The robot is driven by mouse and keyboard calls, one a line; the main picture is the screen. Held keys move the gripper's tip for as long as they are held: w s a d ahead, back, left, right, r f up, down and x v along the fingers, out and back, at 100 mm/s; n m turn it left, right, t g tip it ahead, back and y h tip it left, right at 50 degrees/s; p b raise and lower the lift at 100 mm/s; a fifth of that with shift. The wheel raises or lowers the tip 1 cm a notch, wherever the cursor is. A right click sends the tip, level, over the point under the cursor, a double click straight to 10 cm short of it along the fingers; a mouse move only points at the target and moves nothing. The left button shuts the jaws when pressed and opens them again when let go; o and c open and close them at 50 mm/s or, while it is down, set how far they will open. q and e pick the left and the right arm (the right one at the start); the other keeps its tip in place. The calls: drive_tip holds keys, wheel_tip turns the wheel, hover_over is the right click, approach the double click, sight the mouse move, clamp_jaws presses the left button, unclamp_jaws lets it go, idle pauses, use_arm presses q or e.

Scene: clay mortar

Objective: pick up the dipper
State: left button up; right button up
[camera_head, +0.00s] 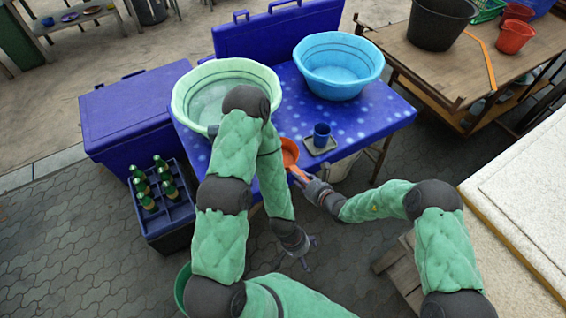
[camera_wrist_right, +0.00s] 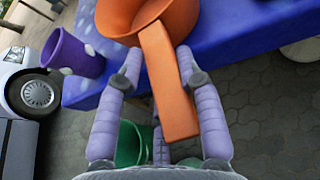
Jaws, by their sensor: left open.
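The orange dipper (camera_head: 290,152) is at the front edge of the blue table, its handle pointing down and right toward my right gripper (camera_head: 302,180). In the right wrist view the dipper's bowl (camera_wrist_right: 185,18) is at the top and its flat handle (camera_wrist_right: 168,85) runs down between the fingers. My right gripper (camera_wrist_right: 160,58) is shut on the handle, with one fingertip against each side. My left gripper (camera_head: 309,258) is open and empty, hanging low in front of the table. Whether the dipper's bowl touches the table cannot be told.
On the blue spotted table (camera_head: 378,118) stand a pale green basin (camera_head: 190,90), a light blue basin (camera_head: 338,65) and a blue cup (camera_head: 321,135) on a small tray. A bottle crate (camera_head: 168,222) and a blue cooler (camera_head: 125,115) stand left. A wooden table (camera_head: 440,70) stands right.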

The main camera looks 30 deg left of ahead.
clamp_jaws()
